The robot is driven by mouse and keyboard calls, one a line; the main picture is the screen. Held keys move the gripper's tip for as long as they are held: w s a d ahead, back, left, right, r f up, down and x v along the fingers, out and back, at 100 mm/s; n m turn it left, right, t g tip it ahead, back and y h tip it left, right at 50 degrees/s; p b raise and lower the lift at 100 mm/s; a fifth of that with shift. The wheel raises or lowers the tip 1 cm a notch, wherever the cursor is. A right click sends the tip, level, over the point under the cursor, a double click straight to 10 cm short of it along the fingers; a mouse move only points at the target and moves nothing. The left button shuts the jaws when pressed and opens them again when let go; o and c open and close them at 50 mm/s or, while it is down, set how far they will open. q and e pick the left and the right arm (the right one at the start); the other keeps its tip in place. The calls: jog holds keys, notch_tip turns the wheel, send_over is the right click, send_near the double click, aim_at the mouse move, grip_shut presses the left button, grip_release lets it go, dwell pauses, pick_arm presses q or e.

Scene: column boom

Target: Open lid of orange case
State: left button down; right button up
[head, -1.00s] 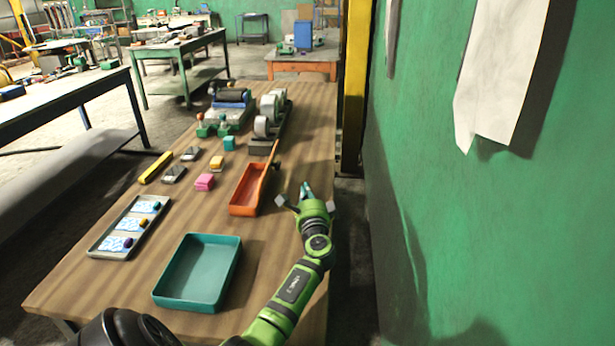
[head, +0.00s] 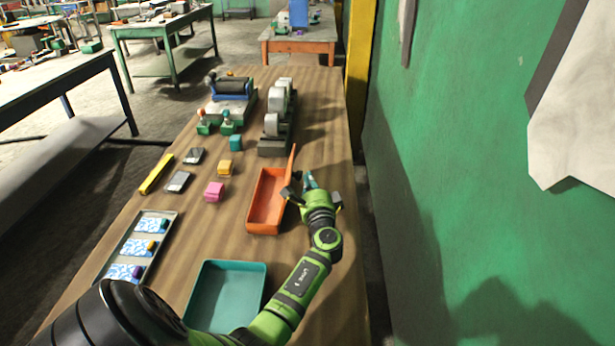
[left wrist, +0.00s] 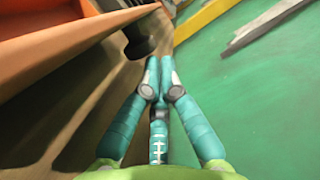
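The orange case (head: 264,203) stands on the wooden table in the head view, with its inside showing. Its lid (head: 292,160) looks raised along the right side, seen nearly edge-on. In the left wrist view, a large orange panel (left wrist: 60,70) fills the upper left, with a dark knob-like part (left wrist: 140,38) by its edge. My left gripper (head: 308,182) is just right of the case. In the left wrist view, its teal fingertips (left wrist: 158,65) are together with nothing visible between them, close to the dark part; contact is unclear. My right gripper is not in view.
A teal tray (head: 228,296) lies in front of the case. A grey tray with patterned cards (head: 138,250) is at left. Small blocks, including a pink one (head: 214,191), and machines (head: 232,96) stand farther back. A green wall (head: 470,180) rises on the right.

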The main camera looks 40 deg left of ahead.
pick_arm(q)
jog(key=n, duration=0.1)
jog(key=a+r+n, duration=0.1)
jog(key=shift+s+r+n+g, duration=0.2)
jog(key=shift+s+n+g, duration=0.05)
jog(key=shift+n+g, duration=0.05)
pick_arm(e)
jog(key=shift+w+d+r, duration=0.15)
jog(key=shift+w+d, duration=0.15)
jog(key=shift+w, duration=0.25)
